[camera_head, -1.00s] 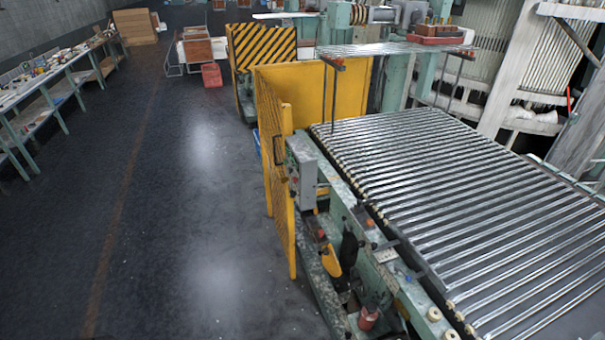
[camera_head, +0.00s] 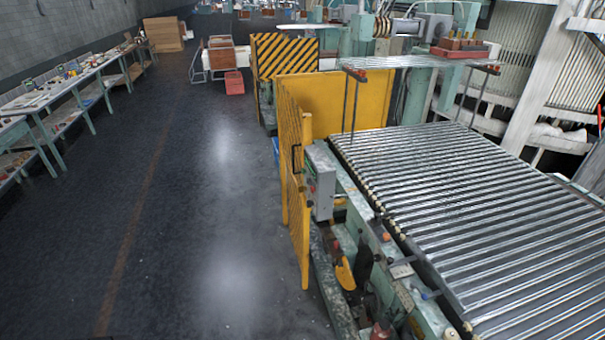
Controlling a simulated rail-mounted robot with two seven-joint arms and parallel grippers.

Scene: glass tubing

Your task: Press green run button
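A grey control box (camera_head: 320,181) is mounted on the near left side of the green machine frame, just right of a yellow mesh guard (camera_head: 296,180). Small buttons show on its left-facing side, but they are too small to tell which one is the green run button. Neither of my grippers is in view.
A wide bed of glass tubes on rollers (camera_head: 470,210) fills the right. Yellow panels and a black-and-yellow striped barrier (camera_head: 285,55) stand behind the box. Workbenches (camera_head: 70,95) line the left wall. A red crate (camera_head: 234,82) sits far back. The floor (camera_head: 190,220) between is clear.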

